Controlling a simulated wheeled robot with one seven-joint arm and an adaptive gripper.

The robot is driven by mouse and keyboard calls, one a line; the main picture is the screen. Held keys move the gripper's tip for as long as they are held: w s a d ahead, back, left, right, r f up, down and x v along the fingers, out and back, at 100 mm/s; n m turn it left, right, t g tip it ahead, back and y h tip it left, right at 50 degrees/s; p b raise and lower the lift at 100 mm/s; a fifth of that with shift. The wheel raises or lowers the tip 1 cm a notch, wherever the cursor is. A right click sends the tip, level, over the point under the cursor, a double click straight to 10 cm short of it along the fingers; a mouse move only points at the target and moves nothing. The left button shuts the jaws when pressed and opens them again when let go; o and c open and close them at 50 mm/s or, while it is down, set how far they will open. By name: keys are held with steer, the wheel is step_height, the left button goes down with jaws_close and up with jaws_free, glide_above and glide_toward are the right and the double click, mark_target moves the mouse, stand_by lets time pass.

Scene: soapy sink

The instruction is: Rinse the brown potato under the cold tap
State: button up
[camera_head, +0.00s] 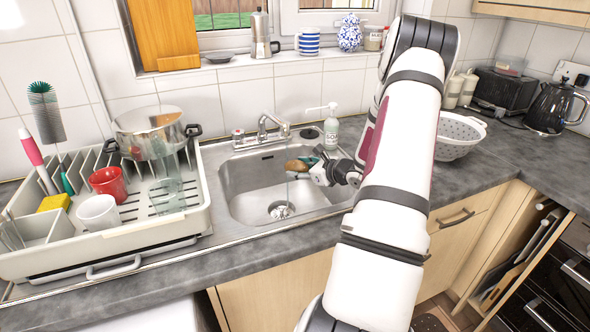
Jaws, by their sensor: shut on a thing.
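The brown potato (296,165) is above the sink basin (245,178), at its back right, below and slightly right of the tap (265,129). My gripper (313,168) reaches in from the right and is shut on the potato. The potato's right end is partly hidden by the fingers. A thin pale vertical line, which looks like running water, shows below the potato towards the drain (280,210). I cannot tell exactly where the stream meets the potato.
A soap bottle (331,131) stands behind the sink on the right. A dish rack (206,213) with a pot (150,132), a red mug (109,183) and a white mug (98,212) stands left. A white colander (456,134) sits on the right counter, beyond my arm.

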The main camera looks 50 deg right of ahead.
stand_by(0.4)
steer(key=shift+s+d, duration=0.35)
steer(key=s+a, duration=0.5)
steer(key=shift+s+a, duration=0.25)
steer(key=shift+s, duration=0.15)
stand_by(0.7)
stand_by(1.1)
steer(key=s+a+r+p, duration=0.1)
steer(key=s+a+r, duration=0.2)
steer(key=r, duration=0.1)
steer(key=shift+s+a, duration=0.25)
steer(key=shift+s, duration=0.05)
steer(key=shift+s, duration=0.1)
stand_by(0.9)
